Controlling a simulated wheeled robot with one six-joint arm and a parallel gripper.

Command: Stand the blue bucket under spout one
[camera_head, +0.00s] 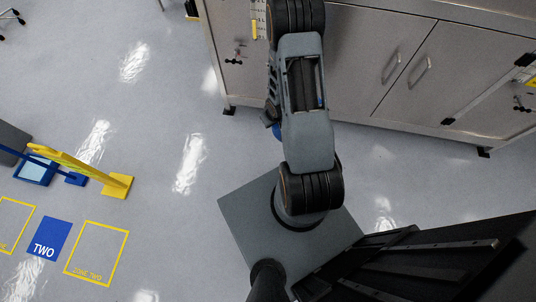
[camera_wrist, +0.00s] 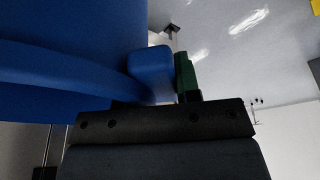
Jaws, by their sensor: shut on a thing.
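The blue bucket (camera_wrist: 60,45) fills the left of the wrist view, very close. My gripper (camera_wrist: 166,76) is shut on a blue rim or handle part of it, with a green finger pad on its right side. In the head view only a small patch of blue (camera_head: 276,131) shows beside my arm, and the gripper is hidden below the arm. Two dark spouts show on the metal cabinet front, one at the left (camera_head: 236,58) and one at the far right (camera_head: 521,104). Their labels cannot be read, so I cannot tell which is spout one.
The metal cabinet (camera_head: 360,75) on short feet spans the top right. At the left, a yellow and blue stand (camera_head: 117,186) is near a blue "TWO" floor mark (camera_head: 47,240) and a yellow zone outline (camera_head: 119,259). The floor between is clear.

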